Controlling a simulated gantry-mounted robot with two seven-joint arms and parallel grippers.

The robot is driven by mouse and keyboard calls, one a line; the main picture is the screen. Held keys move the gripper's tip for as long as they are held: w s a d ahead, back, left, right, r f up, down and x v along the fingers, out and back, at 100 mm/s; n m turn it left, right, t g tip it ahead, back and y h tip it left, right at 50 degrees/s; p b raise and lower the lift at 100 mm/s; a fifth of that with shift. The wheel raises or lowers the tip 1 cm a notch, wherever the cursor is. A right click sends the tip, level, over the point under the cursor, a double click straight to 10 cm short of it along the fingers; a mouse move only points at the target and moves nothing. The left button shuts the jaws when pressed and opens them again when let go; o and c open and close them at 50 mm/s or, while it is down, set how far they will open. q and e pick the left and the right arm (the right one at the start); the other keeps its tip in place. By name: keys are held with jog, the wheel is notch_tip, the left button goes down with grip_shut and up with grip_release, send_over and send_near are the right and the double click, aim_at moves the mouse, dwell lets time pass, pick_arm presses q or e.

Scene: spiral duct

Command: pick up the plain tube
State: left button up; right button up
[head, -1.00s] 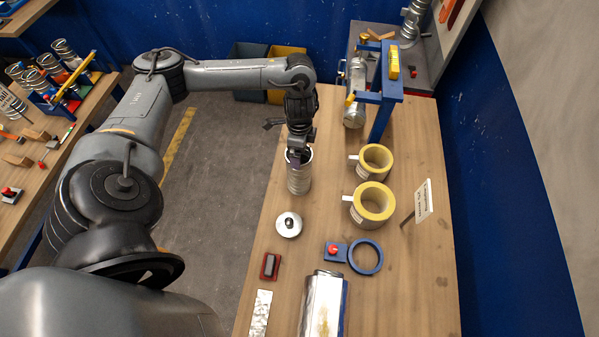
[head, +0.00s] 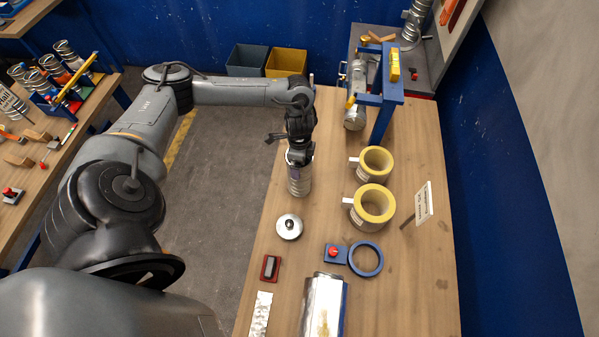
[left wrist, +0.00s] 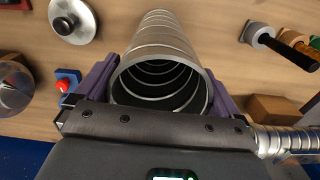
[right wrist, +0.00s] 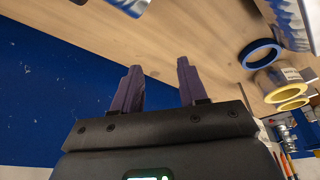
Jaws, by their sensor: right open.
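A silver spiral-ribbed tube (head: 299,184) stands upright near the left edge of the wooden bench. My left gripper (head: 298,158) is over its top end and hides the mouth in the head view. In the left wrist view the tube's open mouth (left wrist: 160,82) lies between the two purple fingers of my left gripper (left wrist: 162,80). One finger is on each side, close to the wall; whether they press on it I cannot tell. My right gripper (right wrist: 158,85) is open and empty in the right wrist view, out of the head view.
A silver lidded disc (head: 289,226) lies near the tube. Two yellow-rimmed collars (head: 373,203), a small sign (head: 423,203), a blue ring (head: 366,258) and a red button box (head: 335,252) are to the right. A blue frame (head: 384,110) stands at the back beside another ribbed duct (head: 355,108).

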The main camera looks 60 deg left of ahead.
pick_arm(q)
jog(key=c, duration=0.9)
jog(key=shift+r, duration=0.15)
